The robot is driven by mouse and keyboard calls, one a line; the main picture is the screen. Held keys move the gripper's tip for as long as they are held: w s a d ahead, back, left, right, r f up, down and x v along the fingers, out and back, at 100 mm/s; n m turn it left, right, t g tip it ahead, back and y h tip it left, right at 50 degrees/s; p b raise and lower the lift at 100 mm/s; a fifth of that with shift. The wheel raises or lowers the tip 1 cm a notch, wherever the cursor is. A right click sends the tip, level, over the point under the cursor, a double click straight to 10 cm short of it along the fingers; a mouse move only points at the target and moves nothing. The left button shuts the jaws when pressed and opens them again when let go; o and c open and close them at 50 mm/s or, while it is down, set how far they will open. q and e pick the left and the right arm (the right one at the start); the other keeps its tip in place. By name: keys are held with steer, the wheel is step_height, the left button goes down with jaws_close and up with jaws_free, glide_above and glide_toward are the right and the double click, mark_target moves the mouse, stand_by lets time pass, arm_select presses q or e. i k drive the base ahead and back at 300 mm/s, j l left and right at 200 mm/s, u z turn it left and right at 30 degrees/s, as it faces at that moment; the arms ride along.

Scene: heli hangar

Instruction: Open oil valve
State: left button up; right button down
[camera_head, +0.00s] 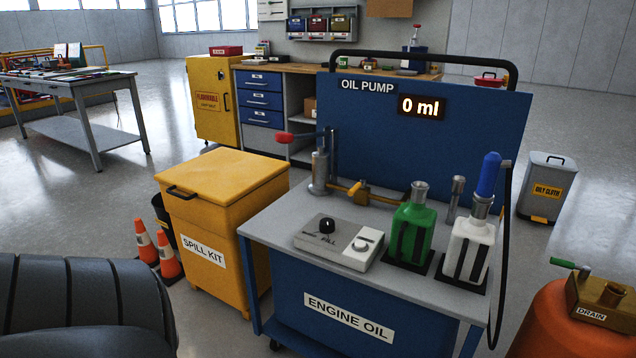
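The oil pump cart (330,240) stands in front of me with a blue back panel (460,130) whose display (421,106) reads "0 ml". On its top is a metal pump (320,172) with a red-ended lever (284,137). A brass valve (365,193) with a yellow handle (353,189) sits on the line right of the pump. I cannot tell whether the valve is open. Neither of my grippers shows in the view.
A control box (339,243), a green bottle (412,230) and a white bottle (468,245) stand on the cart. A yellow spill kit bin (220,220) is at left. An orange drain drum (560,325) with a green-handled lever (570,264) is at lower right. Cones (166,255) stand left of the bin.

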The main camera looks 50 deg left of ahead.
mark_target(362, 184)
steer(key=u, duration=1.35)
steer(key=i+j+z, duration=0.1)
steer(key=i+j, duration=0.05)
steer(key=j, duration=0.05)
